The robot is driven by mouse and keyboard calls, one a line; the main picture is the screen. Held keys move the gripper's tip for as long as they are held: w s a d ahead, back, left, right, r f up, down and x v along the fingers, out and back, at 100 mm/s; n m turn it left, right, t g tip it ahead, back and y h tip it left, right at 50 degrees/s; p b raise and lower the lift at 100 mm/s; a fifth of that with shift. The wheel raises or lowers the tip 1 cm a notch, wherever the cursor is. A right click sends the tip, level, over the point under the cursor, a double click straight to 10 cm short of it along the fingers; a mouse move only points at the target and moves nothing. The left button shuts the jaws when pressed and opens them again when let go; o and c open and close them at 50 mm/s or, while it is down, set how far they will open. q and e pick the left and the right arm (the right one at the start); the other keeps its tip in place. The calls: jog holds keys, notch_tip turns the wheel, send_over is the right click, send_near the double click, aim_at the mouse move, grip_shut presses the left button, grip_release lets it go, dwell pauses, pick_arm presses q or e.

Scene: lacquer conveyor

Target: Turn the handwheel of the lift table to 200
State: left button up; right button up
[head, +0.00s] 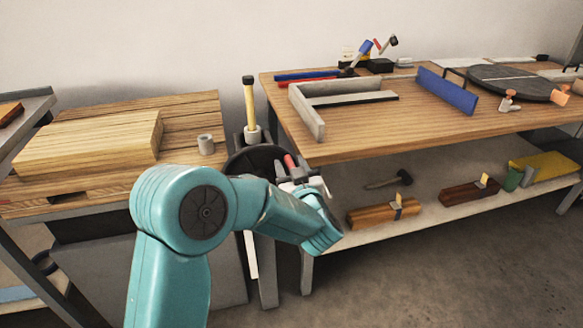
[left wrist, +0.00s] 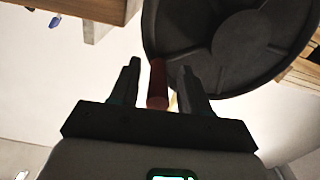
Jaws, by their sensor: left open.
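The dark round handwheel (head: 248,160) stands between the left table and the workbench, partly hidden behind my left arm in the head view. In the left wrist view, the handwheel (left wrist: 235,45) fills the upper right, with its red handle (left wrist: 157,85) sticking out toward the camera. My left gripper (left wrist: 157,80) is open, with one finger on each side of the red handle. Whether a finger touches it I cannot tell. In the head view, the gripper (head: 295,178) is at the wheel's right side, by the red handle (head: 290,161). My right gripper is out of view.
A wooden block (head: 90,143) lies on the left table, beside a small grey cylinder (head: 206,144). A yellow post (head: 249,105) rises behind the wheel. The workbench (head: 440,125) stands close on the right, with its lower shelf (head: 350,185) holding tools. Open floor lies in front.

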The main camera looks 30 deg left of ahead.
pick_arm(q)
grip_shut()
